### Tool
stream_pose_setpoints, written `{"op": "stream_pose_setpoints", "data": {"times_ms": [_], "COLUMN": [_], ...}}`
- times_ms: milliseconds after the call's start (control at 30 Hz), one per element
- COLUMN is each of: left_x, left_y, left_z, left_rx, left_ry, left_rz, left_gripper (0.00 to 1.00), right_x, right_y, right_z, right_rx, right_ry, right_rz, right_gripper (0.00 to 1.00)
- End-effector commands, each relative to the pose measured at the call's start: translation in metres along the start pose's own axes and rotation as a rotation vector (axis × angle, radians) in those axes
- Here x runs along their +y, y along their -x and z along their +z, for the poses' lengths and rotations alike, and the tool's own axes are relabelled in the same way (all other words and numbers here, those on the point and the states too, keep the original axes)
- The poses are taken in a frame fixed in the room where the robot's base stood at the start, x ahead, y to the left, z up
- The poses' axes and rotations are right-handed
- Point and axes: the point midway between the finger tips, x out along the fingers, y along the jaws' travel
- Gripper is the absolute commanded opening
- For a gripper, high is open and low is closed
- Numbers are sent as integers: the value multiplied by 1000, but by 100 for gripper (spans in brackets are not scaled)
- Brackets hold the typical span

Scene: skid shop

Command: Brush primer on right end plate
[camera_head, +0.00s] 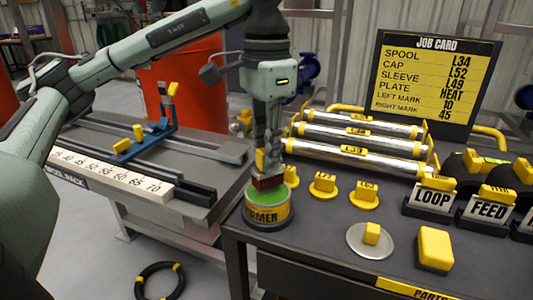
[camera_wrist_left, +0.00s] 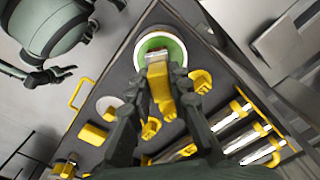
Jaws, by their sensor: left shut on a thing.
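My left gripper (camera_head: 264,160) is shut on the yellow handle of a brush, pointing down over the primer tin. The brush's dark red bristles (camera_head: 267,183) are at the tin's green top; I cannot tell how deep they reach. The primer tin (camera_head: 268,214) stands at the table's near left corner. In the left wrist view the brush handle (camera_wrist_left: 160,90) lies between my fingers, with the tin's rim (camera_wrist_left: 140,50) beyond. A dark gripper, seemingly my right one (camera_wrist_left: 48,77), shows at the left there; its jaw state is unclear. I cannot make out the right end plate.
Yellow-knobbed caps (camera_head: 323,184), a silver disc (camera_head: 356,240), a yellow block (camera_head: 434,247) and LOOP and FEED signs (camera_head: 432,198) stand on the table. Silver tubes (camera_head: 360,145) lie behind, before the job card (camera_head: 430,80). A bench with a numbered scale (camera_head: 105,176) stands left.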

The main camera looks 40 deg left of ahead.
Motion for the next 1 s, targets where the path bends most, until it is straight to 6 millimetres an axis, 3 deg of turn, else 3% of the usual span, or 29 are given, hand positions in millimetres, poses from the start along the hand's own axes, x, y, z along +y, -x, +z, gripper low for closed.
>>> {"op": "stream_pose_setpoints", "data": {"times_ms": [367, 600, 1000], "left_x": [0, 0, 0], "left_y": [34, 51, 54], "left_z": [0, -1, 0], "left_rx": [2, 4, 2], "left_ry": [1, 0, 1], "left_rz": [2, 0, 0], "left_gripper": [0, 0, 0], "right_x": [3, 3, 3], "right_y": [20, 23, 23], "right_z": [-5, -6, -6], "right_rx": [0, 0, 0], "right_ry": [0, 0, 0], "right_rz": [0, 0, 0], "right_gripper": [40, 40, 40]}}
